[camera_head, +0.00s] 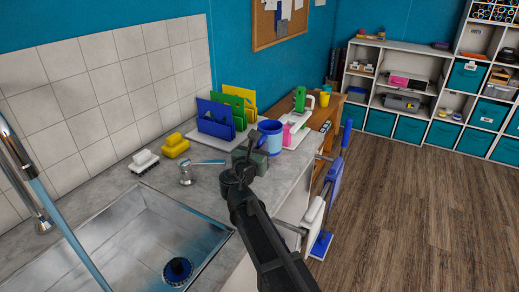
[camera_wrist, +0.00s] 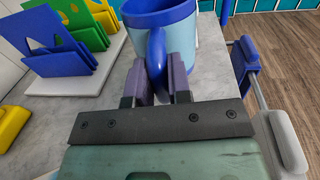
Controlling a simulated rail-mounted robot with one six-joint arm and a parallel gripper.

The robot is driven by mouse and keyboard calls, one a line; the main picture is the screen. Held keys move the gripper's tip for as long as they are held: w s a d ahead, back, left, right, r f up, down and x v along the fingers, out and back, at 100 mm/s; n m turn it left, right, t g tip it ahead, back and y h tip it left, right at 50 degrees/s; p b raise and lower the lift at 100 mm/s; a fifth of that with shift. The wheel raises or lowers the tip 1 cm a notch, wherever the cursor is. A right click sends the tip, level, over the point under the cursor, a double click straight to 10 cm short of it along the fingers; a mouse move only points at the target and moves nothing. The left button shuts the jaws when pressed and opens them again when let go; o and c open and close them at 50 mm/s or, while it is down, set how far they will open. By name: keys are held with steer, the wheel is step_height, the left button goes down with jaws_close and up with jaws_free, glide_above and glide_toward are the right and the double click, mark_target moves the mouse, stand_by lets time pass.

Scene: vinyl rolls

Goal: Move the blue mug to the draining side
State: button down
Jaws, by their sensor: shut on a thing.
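The blue mug (camera_head: 270,136) has a pale blue body with a dark blue rim and handle. It is upright over the far part of the grey counter (camera_head: 216,157), beyond the sink. My gripper (camera_head: 257,142) is at its near side. In the wrist view, the two fingers (camera_wrist: 167,78) are shut on the handle, one on each side, and the mug body (camera_wrist: 187,38) is just beyond them. I cannot tell whether the mug's base touches the counter. No marked draining side is plain in view.
The metal sink (camera_head: 128,235) with a blue drain plug (camera_head: 178,270) lies near left. A white board (camera_head: 297,138) with items lies right.

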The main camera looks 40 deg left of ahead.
stand_by(0.6)
steer(key=shift+f+b, duration=0.45)
steer(key=shift+f, duration=0.05)
steer(key=shift+f, duration=0.1)
steer(key=shift+f+b, duration=0.55)
steer(key=shift+b, duration=0.1)
steer(key=shift+f+b, duration=0.7)
steer(key=shift+f, duration=0.15)
stand_by(0.4)
jaws_free()
stand_by(0.5)
